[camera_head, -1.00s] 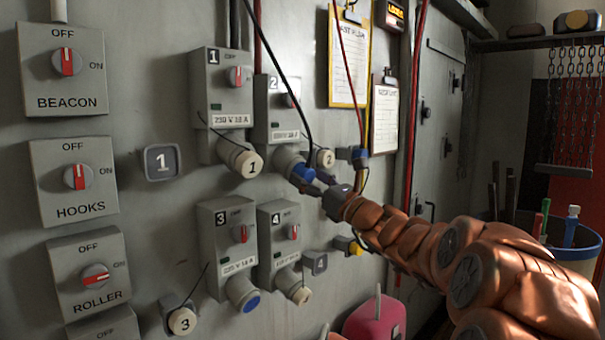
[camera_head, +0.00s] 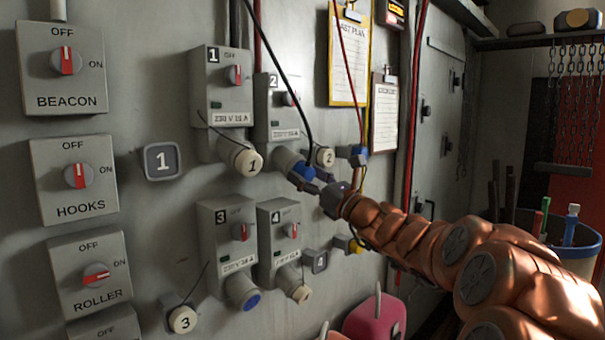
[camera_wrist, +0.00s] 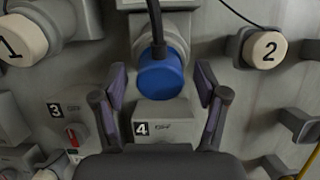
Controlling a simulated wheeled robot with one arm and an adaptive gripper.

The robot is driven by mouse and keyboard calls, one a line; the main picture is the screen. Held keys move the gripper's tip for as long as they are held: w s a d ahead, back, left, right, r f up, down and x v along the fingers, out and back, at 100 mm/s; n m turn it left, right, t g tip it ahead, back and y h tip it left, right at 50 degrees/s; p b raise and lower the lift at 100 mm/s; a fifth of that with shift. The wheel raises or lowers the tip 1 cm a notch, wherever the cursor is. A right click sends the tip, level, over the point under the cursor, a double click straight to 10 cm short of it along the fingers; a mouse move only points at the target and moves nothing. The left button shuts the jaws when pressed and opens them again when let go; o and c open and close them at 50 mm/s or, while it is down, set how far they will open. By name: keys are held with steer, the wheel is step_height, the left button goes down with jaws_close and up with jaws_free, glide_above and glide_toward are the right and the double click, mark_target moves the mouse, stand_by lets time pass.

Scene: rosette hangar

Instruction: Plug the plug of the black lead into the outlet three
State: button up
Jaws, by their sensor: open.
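The black lead (camera_head: 282,78) hangs down to a blue plug (camera_head: 299,171) seated in the grey socket of outlet two (camera_head: 276,108). The plug also shows in the wrist view (camera_wrist: 161,76), with the lead rising from it. My gripper (camera_head: 313,186) is open at the plug. In the wrist view its fingers (camera_wrist: 162,88) stand one on each side of the plug, apparently apart from it. Outlet three (camera_head: 226,230) is below, with its blue socket face (camera_head: 250,301) uncovered. A round cap marked 3 (camera_head: 182,319) hangs to its lower left.
Outlet one (camera_head: 220,85) and outlet four (camera_head: 278,230) have beige caps on their sockets. Outlet four lies just below the plug. Another blue connector (camera_head: 357,153) and a yellow one (camera_head: 354,246) are to the right. A pink object (camera_head: 374,318) stands low in front.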

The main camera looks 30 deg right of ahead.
mark_target(309, 178)
stand_by(0.8)
jaws_close()
stand_by(0.5)
steer(key=shift+f, duration=0.1)
steer(key=shift+b+v, duration=0.35)
steer(key=shift+v, duration=2.6)
steer(key=shift+f, duration=0.1)
